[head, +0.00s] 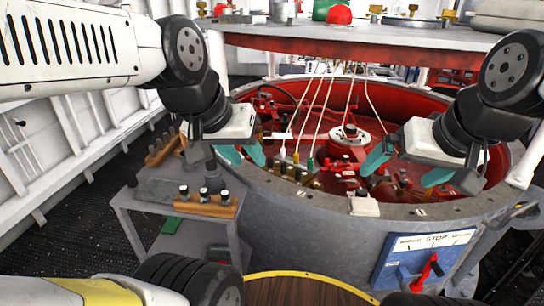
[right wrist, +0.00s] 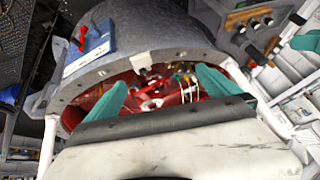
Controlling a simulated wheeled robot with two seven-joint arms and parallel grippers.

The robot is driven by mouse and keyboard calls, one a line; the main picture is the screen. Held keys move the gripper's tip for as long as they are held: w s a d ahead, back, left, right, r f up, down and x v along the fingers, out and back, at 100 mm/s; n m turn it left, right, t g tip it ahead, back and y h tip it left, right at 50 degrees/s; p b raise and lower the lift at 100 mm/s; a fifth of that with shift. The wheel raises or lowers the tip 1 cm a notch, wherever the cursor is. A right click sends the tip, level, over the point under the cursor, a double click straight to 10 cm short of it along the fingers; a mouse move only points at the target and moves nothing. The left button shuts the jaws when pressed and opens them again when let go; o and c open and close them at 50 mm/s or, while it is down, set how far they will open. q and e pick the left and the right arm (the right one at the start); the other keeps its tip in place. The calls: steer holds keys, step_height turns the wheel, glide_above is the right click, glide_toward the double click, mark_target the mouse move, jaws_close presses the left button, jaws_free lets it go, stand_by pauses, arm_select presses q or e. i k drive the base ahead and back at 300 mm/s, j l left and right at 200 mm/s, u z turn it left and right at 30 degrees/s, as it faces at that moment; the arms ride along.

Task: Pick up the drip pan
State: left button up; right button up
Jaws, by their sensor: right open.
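I cannot pick out the drip pan with certainty. A shallow, round grey dish (head: 412,21) lies on the raised tabletop at the back of the head view, but I cannot tell whether it is the pan. My left gripper (head: 243,154) has its teal fingers apart, over the left rim of a large grey drum (head: 290,203) with a red inside. My right gripper (head: 408,168) is open and empty over the drum's right part. Its spread fingers also show in the right wrist view (right wrist: 160,92), with the drum beyond them.
A grey side table (head: 190,230) with a wooden block of black-capped pegs (head: 207,204) stands left of the drum. The raised tabletop (head: 360,40) overhangs the drum's back. White cables hang into the drum. A blue STOP panel (head: 420,262) with a red lever is on its front.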

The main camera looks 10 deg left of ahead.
mark_target(155, 189)
steer(key=u, duration=1.55)
steer(key=i+j+u, duration=0.25)
steer(key=i+j, duration=0.4)
steer(key=i, duration=0.05)
